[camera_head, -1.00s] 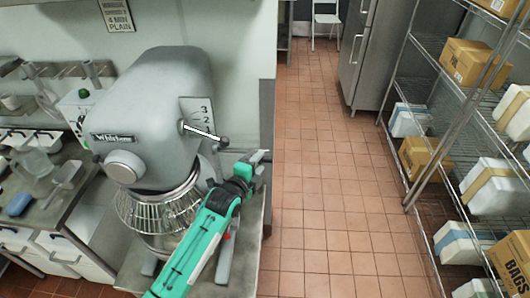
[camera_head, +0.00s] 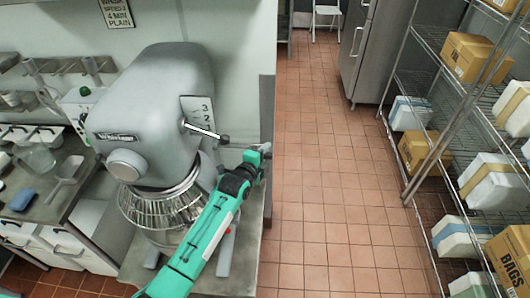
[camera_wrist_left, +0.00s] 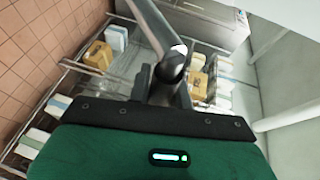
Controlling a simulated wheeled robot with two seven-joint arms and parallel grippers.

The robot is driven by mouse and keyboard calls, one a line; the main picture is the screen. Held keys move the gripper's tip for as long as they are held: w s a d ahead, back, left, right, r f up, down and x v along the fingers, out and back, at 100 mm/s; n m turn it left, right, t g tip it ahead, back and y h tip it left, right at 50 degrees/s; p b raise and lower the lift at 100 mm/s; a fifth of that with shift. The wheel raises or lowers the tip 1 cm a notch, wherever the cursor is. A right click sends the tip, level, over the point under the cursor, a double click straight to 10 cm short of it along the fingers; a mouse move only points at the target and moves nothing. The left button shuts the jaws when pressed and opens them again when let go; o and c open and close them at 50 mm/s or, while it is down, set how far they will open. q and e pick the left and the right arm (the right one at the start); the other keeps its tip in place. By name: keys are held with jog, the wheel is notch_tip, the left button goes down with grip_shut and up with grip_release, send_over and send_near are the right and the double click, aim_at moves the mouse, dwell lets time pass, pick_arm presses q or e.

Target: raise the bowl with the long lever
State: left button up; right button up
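The grey stand mixer (camera_head: 155,95) stands at left in the head view. Its wire guard and bowl area (camera_head: 160,208) sit under the head, partly behind my green left arm. A pale lever (camera_head: 203,131) with a dark knob sticks out to the right beside the number plate. My left gripper (camera_head: 262,152) is at the mixer's right side, right of and slightly below that knob. In the left wrist view, a dark round knob (camera_wrist_left: 172,66) and a grey bar (camera_wrist_left: 148,25) lie at the grey fingers. I cannot tell whether the fingers grip it. My right gripper is not in view.
A wall edge (camera_head: 268,100) stands close behind my left gripper. A counter with a scoop (camera_head: 68,170) and blue sponge (camera_head: 23,199) is at left. The tiled floor (camera_head: 320,180) is clear. A wire shelf with boxes (camera_head: 420,150) stands at right.

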pick_arm(q)
jog(key=shift+f, duration=0.1)
grip_shut()
jog(key=s+f+m+t+h+b, duration=0.1)
jog(key=s+f+t+b, duration=0.1)
jog(key=f+b, duration=0.4)
jog(key=s+f+m+t+h+b, duration=0.2)
jog(key=f+b, duration=0.4)
jog(key=b, duration=1.1)
jog(key=shift+s+f+t+b, duration=0.3)
jog(key=shift+s+t, duration=0.5)
jog(key=shift+s, duration=0.1)
jog(key=o, duration=0.9)
grip_release()
jog(key=shift+r, duration=0.1)
jog(key=shift+c, duration=0.2)
